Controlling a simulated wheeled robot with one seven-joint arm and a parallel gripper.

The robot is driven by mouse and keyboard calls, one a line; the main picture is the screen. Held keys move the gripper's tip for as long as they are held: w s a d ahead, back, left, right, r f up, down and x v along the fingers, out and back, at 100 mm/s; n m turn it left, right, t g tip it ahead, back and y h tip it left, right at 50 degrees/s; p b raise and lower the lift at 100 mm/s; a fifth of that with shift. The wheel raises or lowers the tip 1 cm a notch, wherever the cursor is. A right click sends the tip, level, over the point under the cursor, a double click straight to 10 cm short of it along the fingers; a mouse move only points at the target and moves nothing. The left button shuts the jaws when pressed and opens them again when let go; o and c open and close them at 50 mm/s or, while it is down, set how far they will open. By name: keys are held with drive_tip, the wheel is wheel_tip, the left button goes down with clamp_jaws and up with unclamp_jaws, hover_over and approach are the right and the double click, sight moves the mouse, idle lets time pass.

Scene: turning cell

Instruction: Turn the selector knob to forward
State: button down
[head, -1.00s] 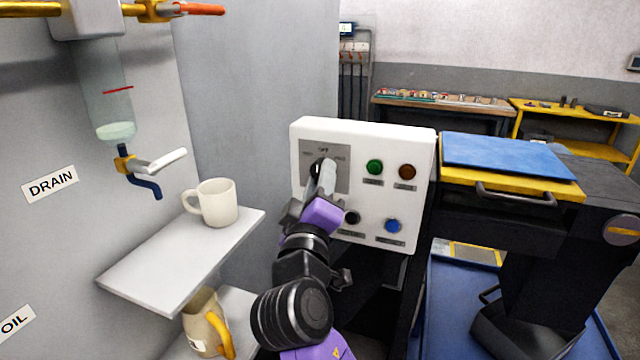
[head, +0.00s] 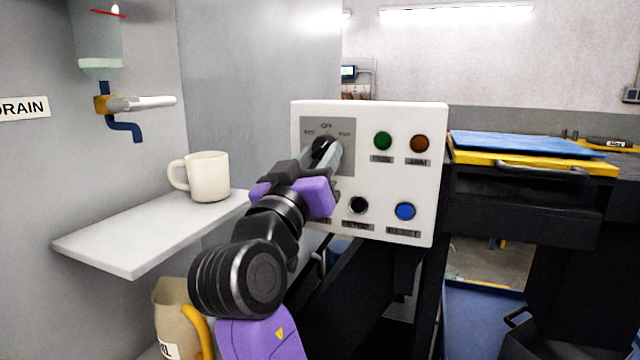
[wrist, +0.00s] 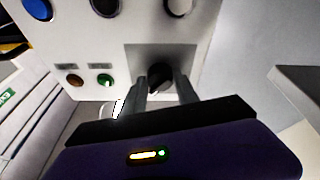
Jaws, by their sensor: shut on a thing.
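The selector knob (head: 321,146) is black and sits on a grey plate (head: 347,164) at the upper left of the white control panel (head: 432,180). An OFF label shows above it, with a label to each side that I cannot read surely. My gripper (head: 328,155) reaches the knob from the front and hides part of it. In the wrist view the two fingers (wrist: 160,88) stand on either side of the knob (wrist: 160,75), shut on it. The knob's exact pointing direction is hidden by the fingers.
The panel also has green (head: 383,140), orange (head: 419,144), black (head: 358,205) and blue (head: 405,211) buttons. A white shelf (head: 130,240) with a mug (head: 207,177) is at the left. A jug (head: 176,315) stands below. A drain valve (head: 140,103) is above.

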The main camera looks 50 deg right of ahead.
drive_tip(key=shift+m+b, duration=0.75)
drive_tip(key=shift+m, duration=0.05)
drive_tip(key=shift+w+a+r+g, duration=0.1)
drive_tip(key=shift+g, duration=0.3)
drive_tip(key=c, duration=0.9)
unclamp_jaws()
drive_tip(key=v, duration=0.7)
drive_tip(key=shift+a+f, duration=0.25)
drive_tip(key=shift+a, duration=0.05)
drive_tip(key=shift+s, duration=0.2)
